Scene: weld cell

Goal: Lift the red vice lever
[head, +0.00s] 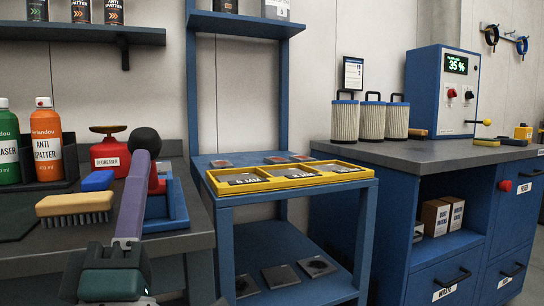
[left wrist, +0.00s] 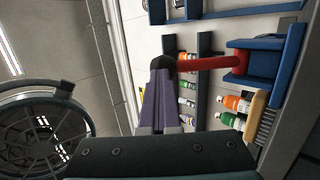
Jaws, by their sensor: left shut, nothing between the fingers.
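The blue vice (head: 178,208) stands on the left bench and also shows in the left wrist view (left wrist: 268,62). Its red lever (left wrist: 215,63) runs out from the vice to a black ball knob (left wrist: 163,65). In the head view the knob (head: 146,141) shows above the vice, and most of the lever is hidden behind my gripper. My left gripper (head: 139,165) has purple fingers, shut and empty, with their tips right at the knob. I cannot tell whether they touch it. My right gripper is in neither view.
A blue shelf with a yellow tray (head: 290,183) stands to the right.

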